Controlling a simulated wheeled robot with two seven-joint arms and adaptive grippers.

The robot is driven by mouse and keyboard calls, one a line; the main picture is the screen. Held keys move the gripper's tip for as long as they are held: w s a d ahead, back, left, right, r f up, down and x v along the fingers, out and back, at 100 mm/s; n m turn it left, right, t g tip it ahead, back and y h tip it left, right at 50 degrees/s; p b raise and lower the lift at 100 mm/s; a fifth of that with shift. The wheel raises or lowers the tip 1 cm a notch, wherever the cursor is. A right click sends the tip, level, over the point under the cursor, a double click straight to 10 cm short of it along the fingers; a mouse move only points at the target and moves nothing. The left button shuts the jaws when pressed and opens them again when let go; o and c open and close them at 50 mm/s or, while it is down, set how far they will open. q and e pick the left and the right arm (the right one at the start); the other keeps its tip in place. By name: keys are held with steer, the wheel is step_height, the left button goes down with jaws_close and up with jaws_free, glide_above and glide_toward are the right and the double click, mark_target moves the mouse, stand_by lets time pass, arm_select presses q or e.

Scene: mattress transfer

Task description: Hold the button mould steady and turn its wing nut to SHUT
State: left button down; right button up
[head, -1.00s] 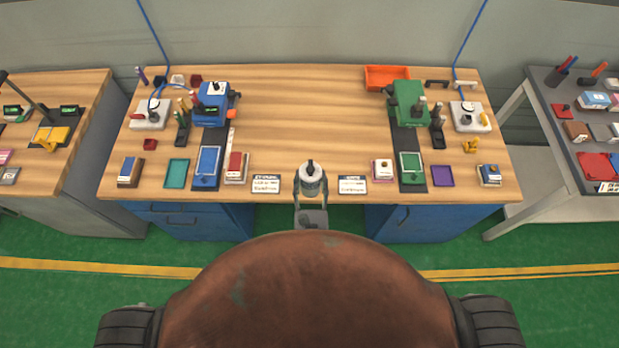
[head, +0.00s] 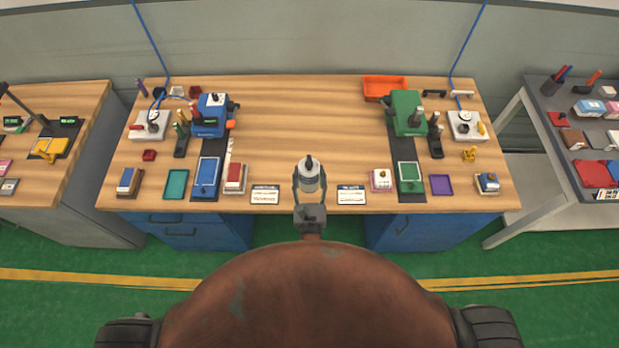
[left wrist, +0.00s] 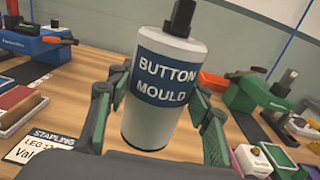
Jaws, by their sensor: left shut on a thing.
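The button mould (head: 309,177) is a white upright cylinder with a blue band, over the table's front edge in the head view. In the left wrist view the mould (left wrist: 162,85) fills the middle, its label reading BUTTON MOULD. A dark fitting (left wrist: 182,16) stands on its top; its wing shape and its SHUT mark cannot be made out. My left gripper (head: 309,190) is shut on the mould, with one finger on each side. In the left wrist view the gripper (left wrist: 160,108) grips its lower sides. Whether the mould touches the table is unclear. My right gripper is not in view.
The wooden table (head: 300,120) has a clear middle. A blue press (head: 210,117) stands left and a green press (head: 408,112) right. Two white cards (head: 265,195) lie near the front edge. An orange tray (head: 385,88) is at the back.

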arm_select(q)
steer(key=w, duration=0.8)
steer(key=shift+w+d+b, duration=0.25)
steer(key=shift+w+b, duration=0.05)
stand_by(0.6)
steer(key=shift+f, duration=0.1)
stand_by(0.4)
steer(key=shift+f+b, duration=0.35)
steer(key=shift+b, duration=0.1)
steer(key=shift+f+b, duration=4.55)
steer(key=shift+f, duration=1.25)
